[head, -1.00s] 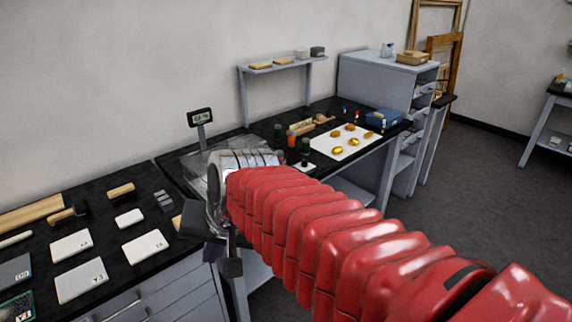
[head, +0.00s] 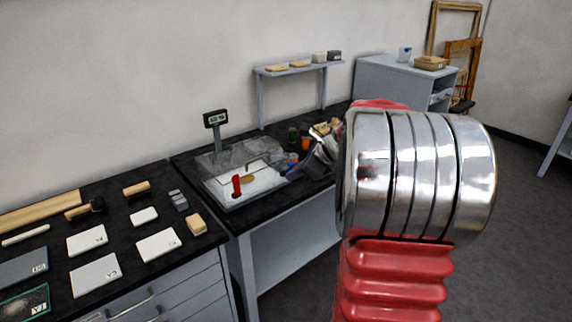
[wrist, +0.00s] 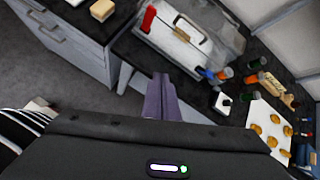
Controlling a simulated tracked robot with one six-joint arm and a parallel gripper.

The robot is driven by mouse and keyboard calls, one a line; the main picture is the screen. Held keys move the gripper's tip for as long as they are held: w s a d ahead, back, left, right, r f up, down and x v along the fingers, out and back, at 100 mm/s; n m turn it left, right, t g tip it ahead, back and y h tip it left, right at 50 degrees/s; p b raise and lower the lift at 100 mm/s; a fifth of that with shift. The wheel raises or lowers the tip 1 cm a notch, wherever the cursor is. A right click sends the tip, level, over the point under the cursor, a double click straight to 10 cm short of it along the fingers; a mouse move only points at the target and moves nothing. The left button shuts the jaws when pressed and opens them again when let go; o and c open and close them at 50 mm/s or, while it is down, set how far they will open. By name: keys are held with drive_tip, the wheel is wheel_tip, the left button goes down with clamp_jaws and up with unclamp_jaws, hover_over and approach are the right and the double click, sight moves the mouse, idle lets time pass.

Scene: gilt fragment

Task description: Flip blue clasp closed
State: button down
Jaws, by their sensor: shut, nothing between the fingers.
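A clear box (head: 215,166) stands on the dark bench, with a white sheet and a tan piece inside. It also shows at the top of the wrist view (wrist: 222,40). A red clasp (head: 237,186) stands upright at its front; it shows at the box's left in the wrist view (wrist: 148,19). The blue clasp (wrist: 207,74) is at the box's near right corner in the wrist view, apart from the fingers; its exact angle is unclear. My gripper (wrist: 160,80) is shut and empty, its purple fingers in front of the box. In the head view it is partly hidden by my arm.
Small bottles (wrist: 255,63) and a white sheet with gold pieces (wrist: 268,125) lie right of the box. A digital display (head: 215,118) stands behind it. The left bench holds white cards (head: 158,245) and tools. A gap separates the benches.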

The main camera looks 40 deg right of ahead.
drive_tip(key=d+f+m+t+h, duration=0.1)
drive_tip(key=d+f+m, duration=0.2)
drive_tip(key=d, duration=0.8)
drive_tip(key=m, duration=0.2)
drive_tip(key=shift+s+m, duration=0.3)
drive_tip(key=shift+m, duration=0.1)
drive_tip(key=w+f, duration=0.4)
drive_tip(key=w, duration=0.6)
drive_tip(key=shift+w+a, duration=0.15)
drive_tip(key=shift+w, duration=0.25)
